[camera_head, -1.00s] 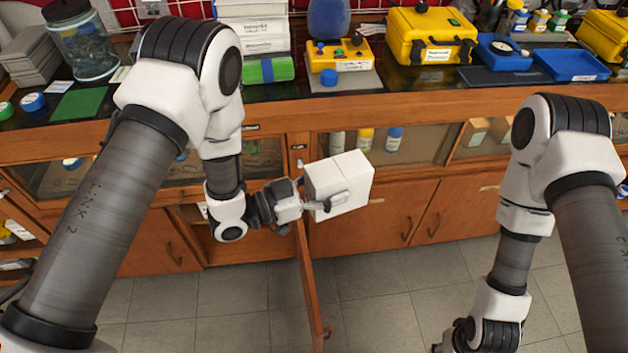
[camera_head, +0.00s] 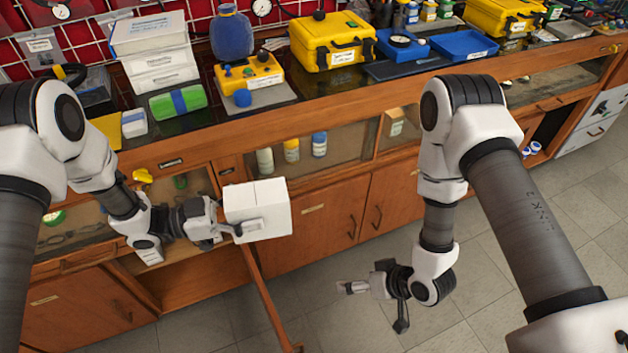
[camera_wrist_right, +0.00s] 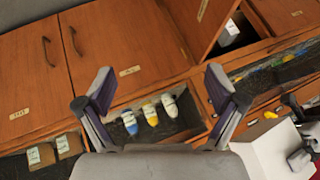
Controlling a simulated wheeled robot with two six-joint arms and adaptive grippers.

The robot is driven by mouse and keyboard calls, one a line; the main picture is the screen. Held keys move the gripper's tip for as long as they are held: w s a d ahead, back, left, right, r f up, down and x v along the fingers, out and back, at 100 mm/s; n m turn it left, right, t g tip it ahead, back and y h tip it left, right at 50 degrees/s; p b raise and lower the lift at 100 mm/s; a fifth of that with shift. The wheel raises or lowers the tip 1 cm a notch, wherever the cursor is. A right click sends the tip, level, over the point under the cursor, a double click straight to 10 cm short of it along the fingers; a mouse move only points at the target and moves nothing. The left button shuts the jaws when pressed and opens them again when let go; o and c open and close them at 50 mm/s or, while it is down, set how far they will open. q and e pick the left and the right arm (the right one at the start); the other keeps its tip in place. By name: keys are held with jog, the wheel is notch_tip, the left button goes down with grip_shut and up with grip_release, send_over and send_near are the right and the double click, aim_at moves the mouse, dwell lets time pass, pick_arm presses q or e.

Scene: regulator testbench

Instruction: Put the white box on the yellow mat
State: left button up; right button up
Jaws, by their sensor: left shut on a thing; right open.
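The white box (camera_head: 262,205) is in my left gripper (camera_head: 238,230), which is shut on it in front of the cabinet and below the counter edge. The box also shows at the lower right of the right wrist view (camera_wrist_right: 272,152). A flat yellow patch, which looks like the yellow mat (camera_head: 106,129), lies on the counter at the left, partly hidden by my left arm. My right gripper (camera_head: 372,308) is open and empty, low over the floor; its spread fingers show in the right wrist view (camera_wrist_right: 162,88).
A small white item (camera_head: 133,122) lies beside the yellow patch. A green-and-blue roll (camera_head: 178,103), stacked white boxes (camera_head: 160,65) and a yellow device (camera_head: 250,75) stand along the counter. An open cabinet door (camera_head: 272,305) juts out below the held box.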

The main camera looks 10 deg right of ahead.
jog(key=w+a+r+n+t+y, duration=0.1)
jog(key=w+a+r+n+y, duration=0.3)
jog(key=w+a+r+y, duration=0.3)
jog(key=n+g+y, duration=0.5)
jog(key=n+g, duration=0.4)
jog(key=n, duration=0.4)
send_near(263, 190)
jog(key=a, duration=0.3)
jog(key=s+a, duration=0.1)
jog(key=a, duration=0.6)
jog(key=shift+s+f, duration=0.3)
jog(key=shift+f, duration=0.05)
jog(key=c, duration=1.4)
pick_arm(q)
jog(key=o, duration=1.4)
jog(key=shift+d, duration=0.1)
pick_arm(e)
jog(key=shift+c, duration=0.2)
pick_arm(q)
jog(key=shift+o, duration=0.2)
